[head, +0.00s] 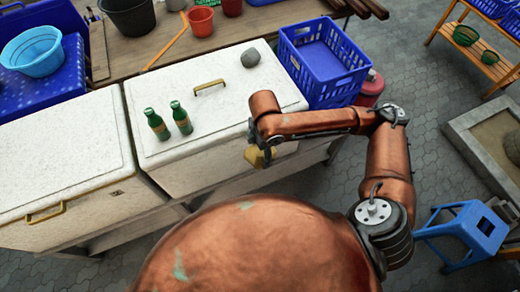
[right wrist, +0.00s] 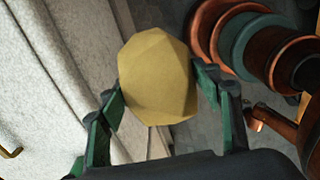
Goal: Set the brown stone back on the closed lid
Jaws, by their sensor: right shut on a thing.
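The brown stone (right wrist: 157,78) is a faceted yellowish-brown lump between the fingers of my right gripper (right wrist: 160,92). In the head view my right gripper (head: 264,141) points down with the stone (head: 258,158) in it, just off the near edge of the lid. That right-hand white chest has a closed lid (head: 215,118) with a brass handle (head: 209,86). Two green bottles (head: 168,122) stand on the lid's left part, and a grey stone (head: 250,57) lies at its back right. My left gripper is not in view.
A second white chest (head: 60,150) stands to the left. A blue crate (head: 322,60) and a red cylinder (head: 370,88) are right of the lid. A wooden table (head: 165,35) with pots is behind. A blue stool (head: 470,228) stands at right. The lid's front right is clear.

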